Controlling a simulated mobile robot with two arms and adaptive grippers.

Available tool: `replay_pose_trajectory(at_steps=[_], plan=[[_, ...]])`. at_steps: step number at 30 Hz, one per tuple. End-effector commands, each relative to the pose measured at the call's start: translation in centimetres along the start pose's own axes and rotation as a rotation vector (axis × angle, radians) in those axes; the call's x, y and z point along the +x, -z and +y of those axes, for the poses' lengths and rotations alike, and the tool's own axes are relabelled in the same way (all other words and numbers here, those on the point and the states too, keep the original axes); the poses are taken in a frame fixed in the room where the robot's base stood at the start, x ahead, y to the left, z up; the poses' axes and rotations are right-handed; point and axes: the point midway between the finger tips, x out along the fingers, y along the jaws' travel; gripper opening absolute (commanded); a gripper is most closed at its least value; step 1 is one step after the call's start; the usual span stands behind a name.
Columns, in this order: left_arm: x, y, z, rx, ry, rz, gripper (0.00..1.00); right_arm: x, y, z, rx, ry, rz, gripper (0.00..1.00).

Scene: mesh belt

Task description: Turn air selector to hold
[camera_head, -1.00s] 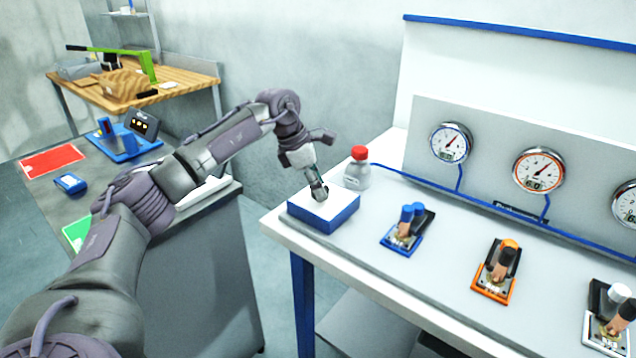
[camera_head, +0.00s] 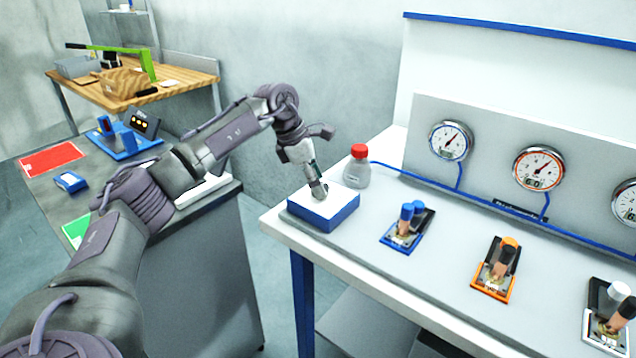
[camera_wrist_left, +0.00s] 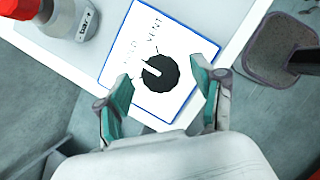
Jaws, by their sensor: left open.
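The air selector is a low box (camera_head: 322,214) with a white top and blue sides, near the left end of the grey bench. In the left wrist view its white top (camera_wrist_left: 178,32) carries a round black knob (camera_wrist_left: 165,80) with a white pointer line aimed to the upper left. Printed words lie beyond the knob; "VENT" is partly readable, the others are not clear. My left gripper (camera_head: 319,192) is over the box, pointing down. In the wrist view its open teal fingers (camera_wrist_left: 163,82) lie on either side of the knob. Contact with the knob cannot be told. My right gripper is out of view.
A grey bottle with a red cap (camera_head: 357,167) stands just behind the box. To the right are blue (camera_head: 405,230), orange (camera_head: 496,268) and white (camera_head: 607,320) valve units. Gauges (camera_head: 450,142) line the back panel. The bench front edge is close to the box.

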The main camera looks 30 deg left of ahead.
Motion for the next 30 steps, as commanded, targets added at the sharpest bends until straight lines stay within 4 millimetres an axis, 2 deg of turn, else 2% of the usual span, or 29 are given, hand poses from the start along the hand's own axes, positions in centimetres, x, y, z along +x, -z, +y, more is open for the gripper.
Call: replay_pose_trajectory(at_steps=[9, 15, 21, 30], plan=[[-6.5, -0.1, 0.1, 0.000, -0.005, -0.004, 0.68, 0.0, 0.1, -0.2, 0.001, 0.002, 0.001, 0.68], [-9.9, 0.0, 0.1, 0.000, -0.003, -0.003, 0.68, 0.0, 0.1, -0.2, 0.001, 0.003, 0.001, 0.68], [-11.3, 0.0, 0.0, 0.000, -0.002, -0.001, 0.68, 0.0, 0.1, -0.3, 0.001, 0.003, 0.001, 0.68], [-11.3, 0.0, 0.0, 0.000, -0.001, -0.001, 0.68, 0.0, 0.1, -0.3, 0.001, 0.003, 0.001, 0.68]])
